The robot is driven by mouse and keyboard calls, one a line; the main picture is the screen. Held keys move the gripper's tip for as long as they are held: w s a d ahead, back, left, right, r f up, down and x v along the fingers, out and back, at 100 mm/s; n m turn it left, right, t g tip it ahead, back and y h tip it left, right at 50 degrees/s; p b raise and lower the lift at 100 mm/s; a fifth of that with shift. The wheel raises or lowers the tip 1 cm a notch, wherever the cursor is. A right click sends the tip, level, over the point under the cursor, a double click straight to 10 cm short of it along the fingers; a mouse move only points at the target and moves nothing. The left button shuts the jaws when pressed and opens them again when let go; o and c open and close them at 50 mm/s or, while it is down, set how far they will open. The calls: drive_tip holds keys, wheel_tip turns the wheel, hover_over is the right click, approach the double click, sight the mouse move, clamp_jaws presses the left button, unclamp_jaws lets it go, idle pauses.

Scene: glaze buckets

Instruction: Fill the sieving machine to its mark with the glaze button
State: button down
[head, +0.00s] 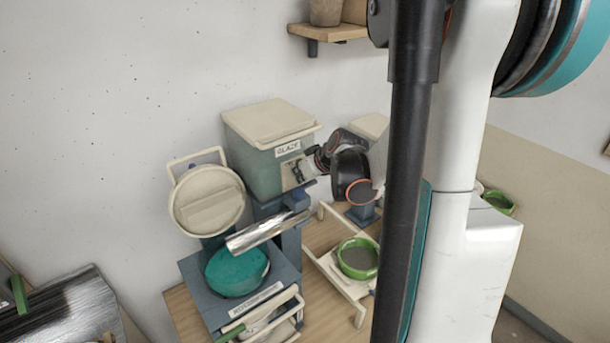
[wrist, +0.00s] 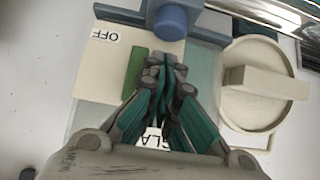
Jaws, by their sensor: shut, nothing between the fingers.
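The glaze tank (head: 255,160), a grey-green box with a cream lid and a GLAZE label, stands at the back. Its cream front panel (head: 290,176) faces my gripper (head: 300,174). In the wrist view my gripper (wrist: 165,75) is shut and empty, its fingertips just right of a green button (wrist: 136,72) on that panel. I cannot tell whether they touch the panel. A blue knob (wrist: 171,22) sits beyond them, near an OFF label (wrist: 105,35). The sieving machine (head: 195,280) has a round teal opening (head: 237,270). Its fill mark and level cannot be made out.
A silver chute (head: 268,232) slants over the sieving machine's opening. A round cream lid (head: 207,203) stands raised behind it. A green bowl (head: 357,260) sits on a cream stand to the right. My arm hides much of the right side. A wall shelf (head: 328,31) is above.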

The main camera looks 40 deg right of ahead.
sight(298, 190)
drive_tip(key=shift+s+f+b, duration=0.15)
drive_tip(key=shift+f+b, duration=0.2)
drive_tip(key=shift+f, duration=0.7)
drive_tip(key=shift+f+b, duration=0.95)
drive_tip(key=shift+b, duration=0.15)
drive_tip(key=shift+s+a+f+b, duration=0.1)
drive_tip(key=shift+s+f+b, duration=0.1)
drive_tip(key=shift+b, duration=0.1)
drive_tip(key=shift+s+a, duration=0.1)
drive_tip(key=shift+s, duration=0.3)
drive_tip(key=shift+w+r, duration=0.15)
drive_tip(key=shift+w, duration=0.45)
drive_tip(key=shift+s+f, duration=0.15)
drive_tip(key=shift+f, duration=0.1)
idle(4.3)
